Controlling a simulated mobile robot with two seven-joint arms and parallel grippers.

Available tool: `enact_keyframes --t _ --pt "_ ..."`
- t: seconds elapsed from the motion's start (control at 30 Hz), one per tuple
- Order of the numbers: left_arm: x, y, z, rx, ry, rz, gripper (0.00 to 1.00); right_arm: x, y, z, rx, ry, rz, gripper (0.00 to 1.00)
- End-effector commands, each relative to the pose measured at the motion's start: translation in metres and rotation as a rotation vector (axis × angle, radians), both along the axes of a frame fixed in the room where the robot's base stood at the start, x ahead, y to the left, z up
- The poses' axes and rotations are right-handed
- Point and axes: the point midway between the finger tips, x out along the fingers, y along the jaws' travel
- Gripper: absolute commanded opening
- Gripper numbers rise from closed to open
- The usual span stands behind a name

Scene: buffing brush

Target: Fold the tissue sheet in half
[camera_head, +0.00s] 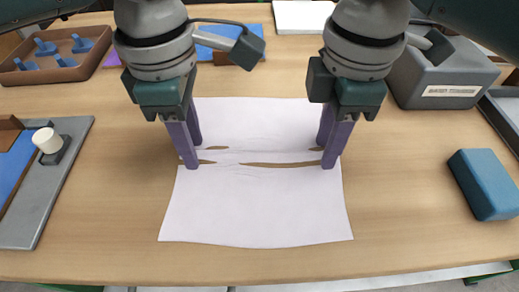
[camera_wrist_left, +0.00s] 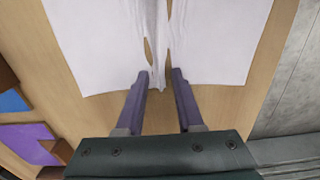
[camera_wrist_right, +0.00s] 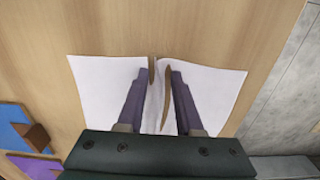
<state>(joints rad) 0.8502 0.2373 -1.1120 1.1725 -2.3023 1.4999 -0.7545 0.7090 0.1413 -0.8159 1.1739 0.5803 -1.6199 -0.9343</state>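The white tissue sheet (camera_head: 255,210) lies spread on the wooden table in the head view, its near edge slightly curved. Across its middle runs a narrow, wrinkled strip, with slits beside it through which brown shows. My left gripper (camera_head: 192,155) is over the left end of this strip, and my right gripper (camera_head: 326,155) over the right end. Both are open, one finger on each side of the strip. The left wrist view shows bunched sheet between the left fingertips (camera_wrist_left: 160,76). The right wrist view shows a strip and brown slits between the right fingertips (camera_wrist_right: 156,74). Contact is unclear.
A blue block (camera_head: 485,184) and a grey box (camera_head: 440,80) stand to the right. The table around the sheet is clear.

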Motion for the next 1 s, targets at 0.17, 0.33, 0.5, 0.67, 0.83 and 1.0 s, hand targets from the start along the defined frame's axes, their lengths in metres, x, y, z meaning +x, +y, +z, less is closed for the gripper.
enact_keyframes --t 0.17,0.33,0.5,0.67,0.83,1.0 --pt "-0.0005 0.0006 -0.0009 0.002 0.002 0.001 0.24 0.0 -0.0002 -0.0003 0.0 0.0 0.0 0.24" --pt "-0.0006 0.0006 -0.001 0.002 0.002 0.0 0.14 0.0 -0.0002 -0.0002 0.0 0.0 0.0 0.14" --pt "-0.0006 0.0007 -0.0011 0.002 0.002 0.001 0.05 0.0 -0.0002 -0.0002 0.0 0.0 0.0 0.05" --pt "-0.0007 0.0007 -0.0011 0.002 0.002 0.001 0.0 0.0 -0.0002 -0.0003 0.0 0.0 0.0 0.0" --pt "-0.0007 0.0007 -0.0012 0.002 0.002 0.001 0.0 -0.0001 -0.0002 -0.0004 -0.001 0.001 0.0 0.0" --pt "-0.0007 0.0007 -0.0012 0.002 0.002 0.0 0.0 -0.0002 -0.0002 -0.0004 -0.001 0.001 0.0 0.0"
